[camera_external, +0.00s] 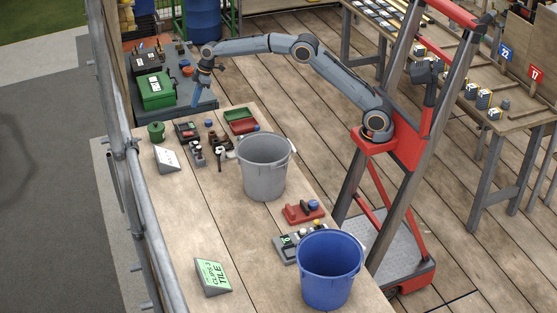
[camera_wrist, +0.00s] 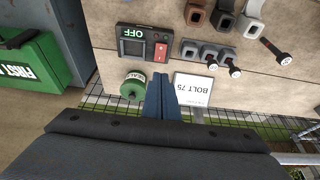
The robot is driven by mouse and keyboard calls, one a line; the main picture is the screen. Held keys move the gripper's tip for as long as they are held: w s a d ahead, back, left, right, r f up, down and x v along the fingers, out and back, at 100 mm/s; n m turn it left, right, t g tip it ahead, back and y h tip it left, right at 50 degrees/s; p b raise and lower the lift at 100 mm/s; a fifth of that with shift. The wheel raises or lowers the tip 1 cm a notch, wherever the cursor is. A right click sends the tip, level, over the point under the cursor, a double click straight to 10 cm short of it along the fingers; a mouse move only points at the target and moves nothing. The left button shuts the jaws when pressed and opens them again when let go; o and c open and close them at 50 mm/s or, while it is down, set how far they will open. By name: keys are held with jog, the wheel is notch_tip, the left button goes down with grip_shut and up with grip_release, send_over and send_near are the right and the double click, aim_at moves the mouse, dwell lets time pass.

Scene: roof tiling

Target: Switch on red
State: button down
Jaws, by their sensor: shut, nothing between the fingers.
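My gripper (camera_external: 195,100) points downward above the far left end of the table area. Its fingers show closed together in the wrist view (camera_wrist: 162,97), with nothing held.
A grey bucket (camera_external: 264,170) and a blue bucket (camera_external: 330,270) stand on the table (camera_external: 190,225). A red block with knobs (camera_external: 304,212) sits between them. A green first-aid case (camera_external: 156,90) is left of my gripper. Dark sockets and bolts (camera_wrist: 213,55) lie beside the switch box.

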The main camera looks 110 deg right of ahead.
aim_at(184, 134)
jog(key=shift+w+f+b, duration=0.1)
jog(key=shift+w+b, duration=0.15)
jog(key=shift+b, duration=0.5)
jog(key=b, duration=0.3)
jog(key=shift+w, duration=0.35)
jog(key=shift+r, duration=0.2)
jog(key=x, duration=0.4)
jog(key=p+x, duration=0.1)
jog(key=x, duration=0.4)
jog(key=p+x, duration=0.1)
jog(key=x, duration=0.3)
jog(key=shift+s+f, duration=0.3)
jog(key=shift+f, duration=0.2)
jog(key=shift+f, duration=0.1)
